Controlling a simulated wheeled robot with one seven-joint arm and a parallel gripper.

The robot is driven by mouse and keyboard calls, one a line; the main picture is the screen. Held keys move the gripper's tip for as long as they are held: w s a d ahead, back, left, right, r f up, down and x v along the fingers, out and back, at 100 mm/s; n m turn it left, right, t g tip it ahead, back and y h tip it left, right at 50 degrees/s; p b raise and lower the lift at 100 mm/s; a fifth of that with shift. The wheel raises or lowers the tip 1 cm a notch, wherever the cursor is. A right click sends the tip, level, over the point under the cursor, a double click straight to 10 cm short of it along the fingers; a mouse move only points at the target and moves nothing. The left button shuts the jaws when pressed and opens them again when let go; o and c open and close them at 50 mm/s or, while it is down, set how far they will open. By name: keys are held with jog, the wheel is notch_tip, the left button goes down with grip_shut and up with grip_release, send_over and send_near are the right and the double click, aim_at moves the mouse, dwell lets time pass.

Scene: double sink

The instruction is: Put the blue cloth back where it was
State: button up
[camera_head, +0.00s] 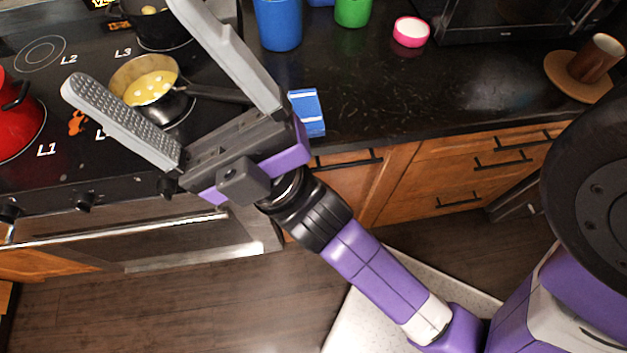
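A blue cloth (308,110) with white stripes lies at the front edge of the dark counter, just right of the stove. Part of it is hidden behind my gripper. My gripper (128,45) is open, with its two long grey fingers spread wide and nothing between them that it grips. It hangs above the stove's front right part, and its base is beside the cloth in the picture. Whether it touches the cloth cannot be told.
A pan (148,85) with yellow food sits on the stove, seen between my fingers. A red pot (15,115) stands at left. The counter's middle is clear.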

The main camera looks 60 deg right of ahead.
jog(key=s+d+f+m+g+h, duration=0.2)
jog(key=s+f+m+g, duration=0.2)
jog(key=f, duration=0.6)
jog(key=s+d+f+m+g+h, duration=0.2)
jog(key=s+f+m+g, duration=0.3)
jog(key=f, duration=0.5)
jog(key=s+d+f+m+g+h, duration=0.2)
jog(key=s+f+m+g+h, duration=0.2)
jog(key=f, duration=0.7)
jog(key=s+m+g, duration=0.1)
jog(key=s+m, duration=0.1)
jog(key=m, duration=0.1)
jog(key=shift+s+d, duration=0.25)
jog(key=shift+d, duration=0.1)
